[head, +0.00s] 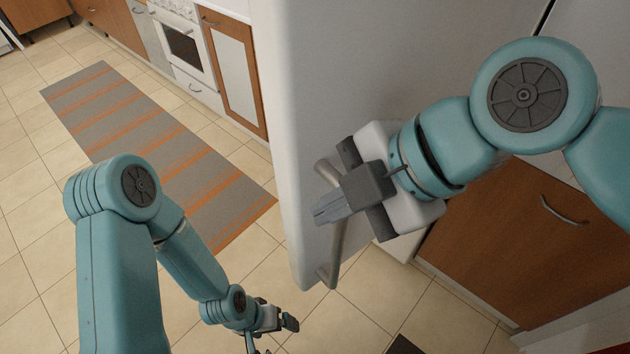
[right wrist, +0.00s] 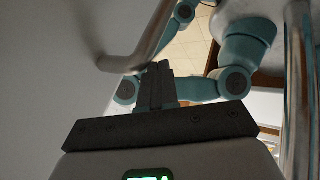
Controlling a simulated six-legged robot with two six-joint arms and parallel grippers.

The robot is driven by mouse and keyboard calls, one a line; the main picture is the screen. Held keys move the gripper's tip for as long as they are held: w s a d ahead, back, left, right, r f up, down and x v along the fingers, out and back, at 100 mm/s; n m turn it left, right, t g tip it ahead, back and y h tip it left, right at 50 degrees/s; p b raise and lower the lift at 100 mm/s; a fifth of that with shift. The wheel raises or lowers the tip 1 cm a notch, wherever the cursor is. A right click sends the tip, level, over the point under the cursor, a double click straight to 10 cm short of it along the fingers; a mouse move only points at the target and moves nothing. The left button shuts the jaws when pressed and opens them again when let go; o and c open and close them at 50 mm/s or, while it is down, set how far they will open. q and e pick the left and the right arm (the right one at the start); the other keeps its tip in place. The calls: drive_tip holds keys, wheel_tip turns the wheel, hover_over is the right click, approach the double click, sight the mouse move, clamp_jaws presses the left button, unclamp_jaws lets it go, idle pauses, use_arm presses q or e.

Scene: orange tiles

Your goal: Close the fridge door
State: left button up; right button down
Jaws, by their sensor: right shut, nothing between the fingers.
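The fridge door (head: 370,60) is a tall white panel standing out into the room in the head view, its rounded edge toward the left. A grey bar handle (head: 337,250) runs along its face near that edge; it also shows in the right wrist view (right wrist: 146,45). My right gripper (head: 328,208) is shut and empty in front of the handle, covering its middle part. In the right wrist view its closed fingers (right wrist: 156,88) are close beside the handle; contact cannot be told. My left gripper (head: 276,328) is low, near the door's lower edge; its jaws are unclear.
Brown cabinets with a drawer handle (head: 565,210) stand at the right. A striped grey and orange rug (head: 150,135) lies on beige tiles at the left. A white oven (head: 185,45) and brown cabinets line the back wall. Floor tiles around the rug are clear.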

sight(314, 186)
drive_tip(key=shift+w+a+r, duration=0.1)
drive_tip(key=shift+w+a, duration=0.95)
drive_tip(key=shift+w+a+p, duration=0.15)
drive_tip(key=shift+w+p, duration=0.05)
drive_tip(key=shift+p, duration=0.15)
